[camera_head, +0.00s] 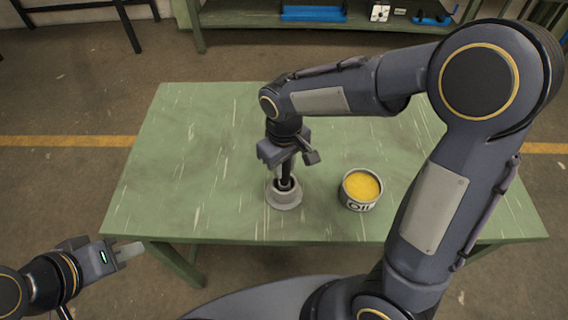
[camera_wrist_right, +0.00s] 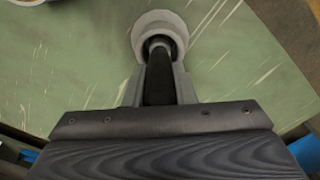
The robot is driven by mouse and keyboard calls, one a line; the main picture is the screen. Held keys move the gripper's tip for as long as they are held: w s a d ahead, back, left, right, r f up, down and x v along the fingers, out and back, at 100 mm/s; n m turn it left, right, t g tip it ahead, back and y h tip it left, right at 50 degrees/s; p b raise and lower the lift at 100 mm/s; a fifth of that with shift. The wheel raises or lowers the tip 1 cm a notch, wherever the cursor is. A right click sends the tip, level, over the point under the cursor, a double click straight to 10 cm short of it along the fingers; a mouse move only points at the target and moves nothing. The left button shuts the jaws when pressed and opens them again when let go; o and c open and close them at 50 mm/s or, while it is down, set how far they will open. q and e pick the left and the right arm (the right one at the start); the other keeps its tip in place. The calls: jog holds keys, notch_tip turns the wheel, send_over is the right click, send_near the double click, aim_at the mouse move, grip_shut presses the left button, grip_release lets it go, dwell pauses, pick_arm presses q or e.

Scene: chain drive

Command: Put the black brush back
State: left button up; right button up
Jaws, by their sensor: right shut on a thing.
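The black brush (camera_head: 286,171) stands upright with its lower end in the opening of a grey round holder (camera_head: 284,200) on the green table. My right gripper (camera_head: 287,155) is shut on the brush's upper part, above the holder. In the right wrist view the brush (camera_wrist_right: 159,80) runs between the fingers into the grey holder (camera_wrist_right: 160,25). How deep its lower end sits is hidden. My left gripper (camera_head: 126,252) is off the table's front left edge, away from the brush. Its fingers show too small to tell the gap.
An open can of yellow content marked "Oil" (camera_head: 360,190) stands right of the holder. The green table (camera_head: 180,150) is otherwise clear, mostly at the left. A shelf bench (camera_head: 240,15) with blue items stands behind. My right arm passes over the table's right side.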

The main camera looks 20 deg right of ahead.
jog(key=o, duration=1)
notch_tip(320, 180, up, 12)
jog(key=shift+r+p, duration=0.1)
jog(key=shift+p, duration=0.2)
jog(key=s+d+f+m+t+y, duration=0.1)
jog(key=s+d+m+t+y, duration=0.1)
jog(key=s, duration=0.6)
jog(key=s+d+f+m+t+y, duration=0.1)
jog(key=s+d+f+m+t, duration=0.1)
jog(key=s+d, duration=0.5)
jog(key=s+m+t, duration=0.1)
jog(key=m, duration=0.1)
jog(key=shift+m+t+y, duration=0.3)
jog(key=shift+y, duration=0.1)
jog(key=shift+s+d+f, duration=0.1)
